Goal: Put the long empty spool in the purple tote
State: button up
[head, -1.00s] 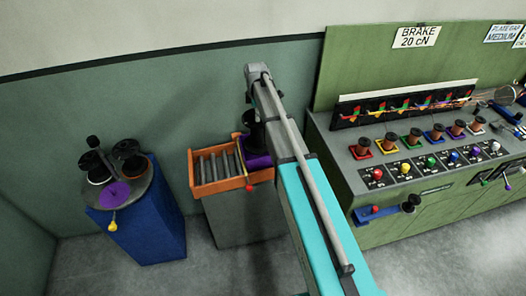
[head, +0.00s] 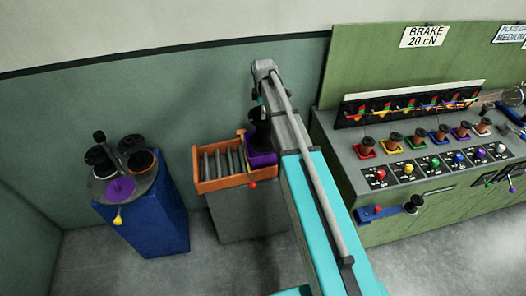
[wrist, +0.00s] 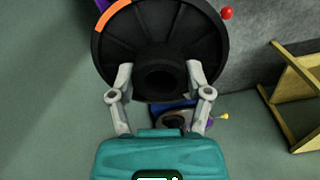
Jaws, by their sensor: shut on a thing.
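A long black empty spool (head: 260,132) stands upright at the purple tote (head: 261,159), beside the orange tray. I cannot tell whether its lower end is inside the tote or just above it. In the wrist view, the spool's broad ribbed black flange (wrist: 160,35) fills the top middle. My gripper (wrist: 157,76) is shut on the spool, with one finger on each side near its round hub. In the head view my arm comes from the lower right, and the fingers are too small to make out. A sliver of purple shows at the wrist view's top left.
An orange tray (head: 224,184) with grey dividers sits on the grey stand left of the tote. A blue cabinet (head: 150,222) with black spools and a purple disc stands farther left. A green control bench (head: 400,228) is at the right.

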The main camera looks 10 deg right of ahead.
jog(key=s+d+r+m+p, duration=0.1)
jog(key=s+r+m+p, duration=0.3)
jog(key=s, duration=0.7)
notch_tip(320, 180, up, 2)
jog(key=shift+d+p, duration=0.2)
jog(key=shift+p, duration=0.35)
jog(key=shift+w, duration=0.15)
jog(key=w+f+b, duration=0.1)
jog(key=w, duration=0.2)
jog(key=w+f+b, duration=0.2)
jog(key=w, duration=0.1)
jog(key=w+f+b, duration=0.1)
jog(key=w, duration=0.2)
jog(key=shift+w+f+b, duration=0.3)
jog(key=shift+f+b, duration=0.05)
jog(key=shift+b, duration=0.05)
jog(key=w+f+b, duration=0.2)
jog(key=f+b, duration=0.1)
jog(key=shift+w+f, duration=0.2)
jog(key=shift+w+f+b, duration=0.5)
jog(key=shift+b, duration=0.15)
